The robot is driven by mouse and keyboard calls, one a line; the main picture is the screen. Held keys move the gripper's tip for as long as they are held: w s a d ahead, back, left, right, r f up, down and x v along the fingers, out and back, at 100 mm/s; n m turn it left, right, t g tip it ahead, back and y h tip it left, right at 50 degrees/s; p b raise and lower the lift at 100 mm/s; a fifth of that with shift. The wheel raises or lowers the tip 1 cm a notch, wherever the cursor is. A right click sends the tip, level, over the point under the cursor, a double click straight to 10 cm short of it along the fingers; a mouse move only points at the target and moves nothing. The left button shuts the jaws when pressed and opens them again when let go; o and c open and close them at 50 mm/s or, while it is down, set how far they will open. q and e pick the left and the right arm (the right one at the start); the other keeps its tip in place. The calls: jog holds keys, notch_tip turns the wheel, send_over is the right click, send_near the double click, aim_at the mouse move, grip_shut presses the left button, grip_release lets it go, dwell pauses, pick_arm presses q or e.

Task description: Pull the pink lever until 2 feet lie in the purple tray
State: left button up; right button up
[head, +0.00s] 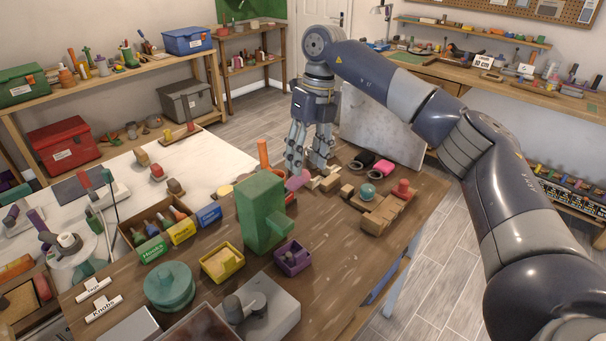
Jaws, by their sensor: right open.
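The green dispenser (262,212) stands upright on the brown workbench. A pink lever (298,181) shows at its upper right side, away from the camera. The small purple tray (293,260) sits on the bench at the dispenser's front right foot. Something small and dark lies in the tray, but I cannot tell what or how many. My right gripper (305,168) points down from above, open, with its fingers close by the pink lever. I cannot tell whether a finger touches it. My left gripper is not in view.
A yellow tray (222,263) and a teal round container (169,286) stand left of the dispenser. Small wooden blocks (331,182) lie by my right gripper. A wooden block stand (385,213) is farther right. The bench's right front is mostly clear.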

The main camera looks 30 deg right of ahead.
aim_at(305, 171)
jog(key=shift+a+f+p, duration=0.25)
jog(key=shift+f+p, duration=0.05)
jog(key=shift+f, duration=1.05)
jog(key=shift+a+f+p, duration=0.2)
jog(key=shift+f+p, duration=0.05)
jog(key=shift+f, duration=1.05)
jog(key=shift+f, duration=0.1)
grip_shut()
